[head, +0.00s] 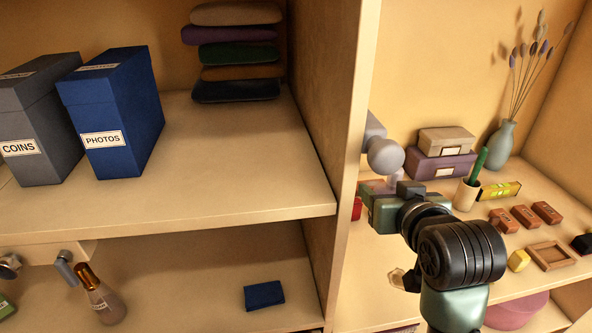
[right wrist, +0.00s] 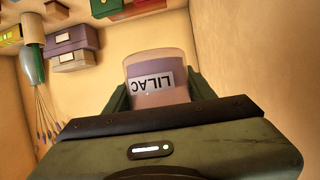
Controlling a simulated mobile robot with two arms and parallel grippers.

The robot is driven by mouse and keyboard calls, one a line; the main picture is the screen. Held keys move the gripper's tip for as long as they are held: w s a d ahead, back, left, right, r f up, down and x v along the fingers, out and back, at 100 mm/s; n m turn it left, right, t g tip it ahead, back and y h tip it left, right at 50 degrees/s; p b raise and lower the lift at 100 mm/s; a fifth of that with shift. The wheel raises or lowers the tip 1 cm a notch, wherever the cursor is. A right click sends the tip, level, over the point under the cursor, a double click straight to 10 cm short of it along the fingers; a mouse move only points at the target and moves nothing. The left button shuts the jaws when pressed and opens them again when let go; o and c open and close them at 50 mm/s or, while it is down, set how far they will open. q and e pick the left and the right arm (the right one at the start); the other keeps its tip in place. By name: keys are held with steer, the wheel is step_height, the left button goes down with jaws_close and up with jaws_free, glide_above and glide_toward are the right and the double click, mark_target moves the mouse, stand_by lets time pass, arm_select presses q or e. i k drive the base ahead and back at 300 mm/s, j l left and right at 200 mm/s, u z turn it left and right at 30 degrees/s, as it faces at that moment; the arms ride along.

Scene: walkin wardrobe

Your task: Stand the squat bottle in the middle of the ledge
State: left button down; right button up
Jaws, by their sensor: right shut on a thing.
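The squat bottle (right wrist: 153,65) is a pinkish, see-through bottle with a white LILAC label. In the right wrist view it is between the two fingers of my right gripper (right wrist: 152,94), which is shut on it. The label reads upside down there, as does the rest of the scene. In the head view my right gripper (head: 388,200) is above the right-hand shelf, by the upright divider, and mostly hides the bottle. I cannot tell for sure which surface is the ledge. My left gripper is not in view.
The right-hand shelf (head: 375,262) holds purple and tan boxes (head: 443,165), a pen cup (head: 466,194), a vase (head: 500,140), several small red boxes and a wooden frame (head: 551,254). The divider (head: 346,120) stands left. Another bottle (head: 103,300) and a blue wallet (head: 264,295) are lower left.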

mark_target(59, 312)
steer(key=k+z, duration=0.1)
steer(key=z, duration=0.3)
steer(key=k+j+z, duration=0.1)
steer(key=z, duration=0.3)
steer(key=k+z, duration=0.15)
steer(key=z, duration=0.2)
steer(key=k+z, duration=0.1)
steer(key=z, duration=0.3)
steer(key=k+j+z, duration=0.1)
steer(key=k+z, duration=0.5)
steer(key=z, duration=0.15)
steer(key=k+u, duration=0.15)
steer(key=u, duration=0.25)
steer(key=k+j+u, duration=0.15)
steer(key=u, duration=0.75)
steer(key=k+j+u, duration=0.1)
steer(key=u, duration=0.3)
steer(key=j+u, duration=0.1)
steer(key=u, duration=0.35)
steer(key=j+u, duration=0.1)
steer(key=u, duration=0.3)
steer(key=j+u, duration=0.1)
steer(key=u, duration=0.35)
